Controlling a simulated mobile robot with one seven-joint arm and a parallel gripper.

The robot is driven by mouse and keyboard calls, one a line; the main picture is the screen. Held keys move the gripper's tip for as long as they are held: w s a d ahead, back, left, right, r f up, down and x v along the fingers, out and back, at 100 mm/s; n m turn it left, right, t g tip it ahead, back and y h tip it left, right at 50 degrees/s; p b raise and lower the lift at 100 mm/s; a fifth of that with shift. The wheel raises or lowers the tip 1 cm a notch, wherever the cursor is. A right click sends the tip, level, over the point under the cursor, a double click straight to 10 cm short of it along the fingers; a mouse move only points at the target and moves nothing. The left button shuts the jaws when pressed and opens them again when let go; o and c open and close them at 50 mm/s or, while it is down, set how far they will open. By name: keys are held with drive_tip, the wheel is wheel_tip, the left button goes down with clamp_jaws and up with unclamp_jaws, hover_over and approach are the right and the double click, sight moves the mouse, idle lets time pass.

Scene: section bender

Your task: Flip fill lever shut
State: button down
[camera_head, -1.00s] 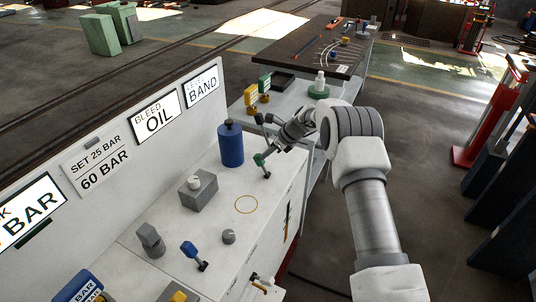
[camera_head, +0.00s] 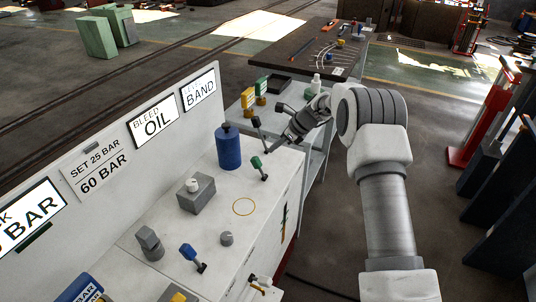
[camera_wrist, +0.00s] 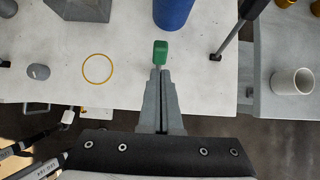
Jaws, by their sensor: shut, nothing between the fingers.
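A lever with a green handle (camera_head: 256,162) stands tilted on the white bench top, in front of a blue cylinder (camera_head: 229,147). No readable label names it as the fill lever. My gripper (camera_head: 270,148) is shut and empty, just right of and above the green handle in the head view. In the wrist view the closed fingertips (camera_wrist: 160,70) lie right at the near end of the green handle (camera_wrist: 160,50); I cannot tell whether they touch. A second lever with a black knob (camera_head: 256,121) stands behind my gripper; its dark stem (camera_wrist: 227,40) shows in the wrist view.
A grey block with a white knob (camera_head: 196,193), a yellow ring mark (camera_head: 243,206), a grey knob (camera_head: 227,239) and a blue-handled lever (camera_head: 188,251) are on the bench. A sign panel (camera_head: 100,150) rises along its left side. A white cup (camera_wrist: 293,81) stands at right.

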drive_tip(key=shift+s+d+r, duration=0.1)
drive_tip(key=shift+d+r, duration=0.2)
drive_tip(key=shift+r, duration=0.55)
drive_tip(key=shift+s+d+r, duration=0.1)
drive_tip(key=shift+d+r, duration=0.2)
drive_tip(key=shift+r, duration=0.55)
drive_tip(key=shift+s+d+r, duration=0.1)
drive_tip(key=shift+d+r, duration=0.2)
drive_tip(key=shift+r, duration=0.55)
drive_tip(key=s+d+r+n+h, duration=0.1)
drive_tip(key=s+d+r+n, duration=0.1)
drive_tip(key=s+r+n, duration=0.35)
drive_tip(key=s+d+r+n+t+h, duration=0.1)
drive_tip(key=s+d+r+n, duration=0.15)
drive_tip(key=s+r, duration=0.55)
drive_tip(key=s+d+r+n+h, duration=0.1)
drive_tip(key=s+d+r+n, duration=0.2)
drive_tip(key=s+r, duration=0.3)
drive_tip(key=s+d+n+h, duration=0.1)
drive_tip(key=s+d+n, duration=0.1)
drive_tip(key=s, duration=0.6)
drive_tip(key=s+d+n+t+h, duration=0.1)
drive_tip(key=s+d+n, duration=0.2)
drive_tip(key=s+n, duration=0.2)
drive_tip(key=s+d+n+t+h, duration=0.1)
drive_tip(key=s+n, duration=0.3)
drive_tip(key=s, duration=0.7)
drive_tip(key=shift+s+d+f+h, duration=0.3)
drive_tip(key=shift+s+d+f, duration=0.1)
drive_tip(key=shift+d, duration=0.3)
